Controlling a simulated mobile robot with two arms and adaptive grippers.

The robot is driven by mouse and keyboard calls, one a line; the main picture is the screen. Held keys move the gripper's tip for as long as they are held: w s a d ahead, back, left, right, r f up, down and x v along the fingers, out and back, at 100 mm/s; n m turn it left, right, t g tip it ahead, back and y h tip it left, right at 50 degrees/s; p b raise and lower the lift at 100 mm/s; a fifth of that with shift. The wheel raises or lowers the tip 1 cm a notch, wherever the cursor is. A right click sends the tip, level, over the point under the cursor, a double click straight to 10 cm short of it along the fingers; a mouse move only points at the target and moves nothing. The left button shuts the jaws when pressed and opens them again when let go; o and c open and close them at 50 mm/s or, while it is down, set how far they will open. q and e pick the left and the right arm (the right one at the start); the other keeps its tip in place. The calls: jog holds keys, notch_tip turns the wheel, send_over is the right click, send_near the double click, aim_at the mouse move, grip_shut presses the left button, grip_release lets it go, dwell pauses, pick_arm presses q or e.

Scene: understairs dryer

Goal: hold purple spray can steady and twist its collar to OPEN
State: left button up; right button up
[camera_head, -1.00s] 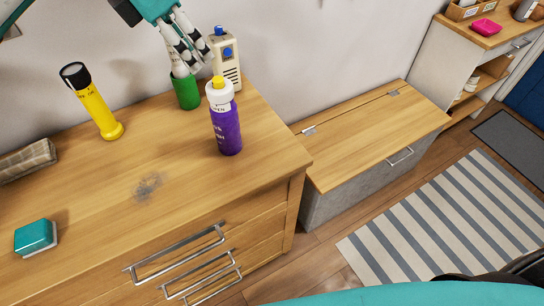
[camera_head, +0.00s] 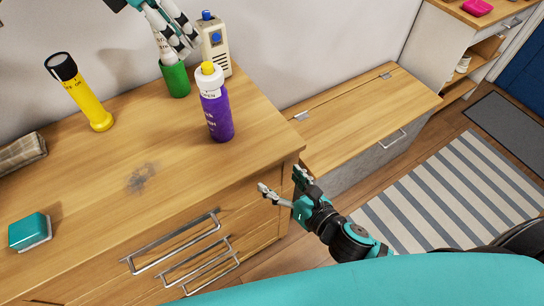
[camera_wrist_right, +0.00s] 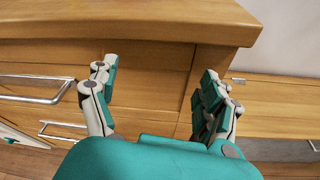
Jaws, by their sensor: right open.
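The purple spray can (camera_head: 219,118) stands upright near the right end of the wooden dresser top. Its white collar (camera_head: 210,84) carries dark lettering, partly readable as "PEN", below a yellow tip (camera_head: 207,68). My left gripper (camera_head: 178,48) is at the back, close to a green can (camera_head: 175,80), left of and behind the purple can. Whether its fingers are closed or touch anything is unclear. My right gripper (camera_head: 280,181) is open and empty in front of the dresser's right front corner, lower than the top. In the right wrist view, its spread fingers (camera_wrist_right: 158,70) face the drawer front.
A white device with a blue button (camera_head: 215,48) stands behind the purple can. A yellow flashlight (camera_head: 84,95), a teal-topped block (camera_head: 30,231) and a plaid cloth item (camera_head: 22,154) are further left. A lower bench (camera_head: 360,110) is at right.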

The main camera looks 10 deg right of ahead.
aim_at(217, 112)
jog(key=a+r+n+t+y, duration=0.25)
jog(key=r+n, duration=0.25)
jog(key=r, duration=0.7)
jog(key=shift+g+y, duration=0.25)
jog(key=shift+y, duration=0.1)
jog(key=x, duration=1.7)
jog(key=shift+s+a+r, duration=0.15)
jog(key=shift+a, duration=0.05)
